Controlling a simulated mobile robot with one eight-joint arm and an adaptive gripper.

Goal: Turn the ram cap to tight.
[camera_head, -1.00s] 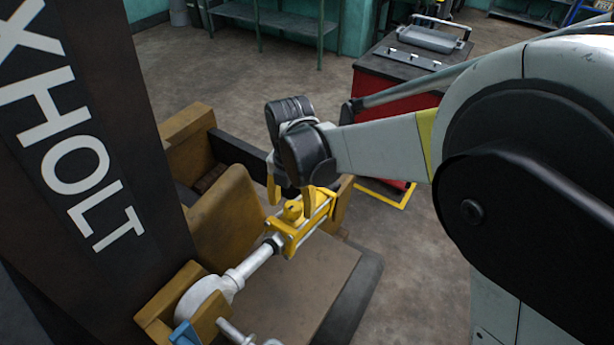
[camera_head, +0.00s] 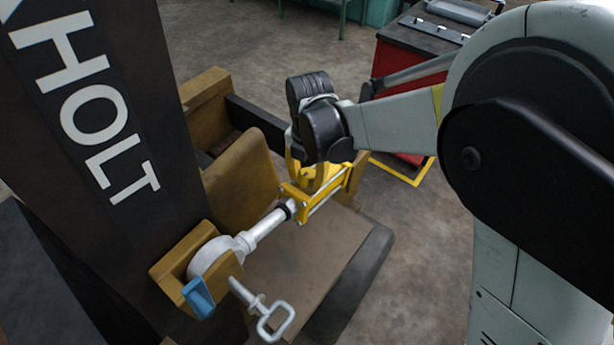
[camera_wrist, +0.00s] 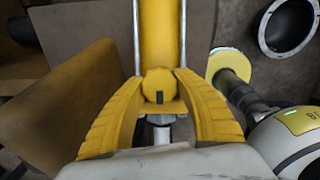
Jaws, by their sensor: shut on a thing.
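The yellow ram cap (camera_wrist: 160,84) sits between my two yellow fingers in the wrist view. It is round with a short dark mark on its near side. My gripper (camera_head: 310,178) reaches down onto it and is shut on it, one finger on each side. In the head view the fingers and wrist mostly hide the cap. The yellow ram body (camera_head: 335,187) lies slanted, with tie rods along its sides and a silver rod (camera_head: 264,226) running to a round white end (camera_head: 213,257).
A dark mast (camera_head: 95,130) with white letters stands at the left. Brown brackets (camera_head: 240,180) flank the ram. A pin with a loop handle (camera_head: 272,318) and a blue piece (camera_head: 198,298) are at the front. A red cabinet (camera_head: 400,62) stands behind; open floor lies right.

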